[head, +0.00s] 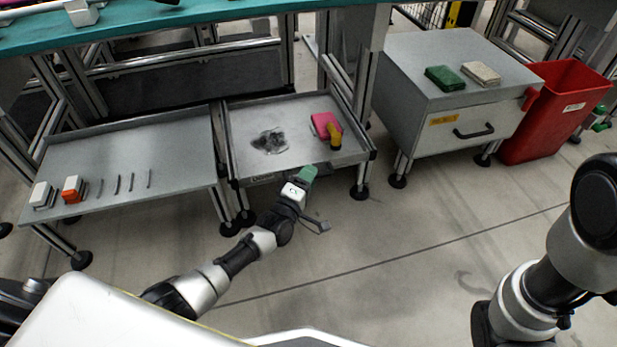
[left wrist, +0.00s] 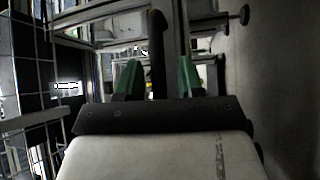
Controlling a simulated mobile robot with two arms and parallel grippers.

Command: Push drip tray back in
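The drip tray (head: 300,158) is a shallow grey metal tray under the teal-topped bench, and its front part sticks out from under the bench. A dark stain (head: 269,141) marks its floor. My left gripper (head: 307,174) is low at the tray's front edge, with a green fingertip showing. In the left wrist view its two green fingers (left wrist: 158,78) stand apart. A dark upright bar (left wrist: 157,50) shows between them, with gaps on both sides; I cannot tell if it is the tray's handle. My right arm shows at the right, its gripper out of frame.
A grey side table (head: 130,150) with small tools stands left. A grey drawer cabinet (head: 440,75) and red bin (head: 556,110) stand right. The floor in front is clear.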

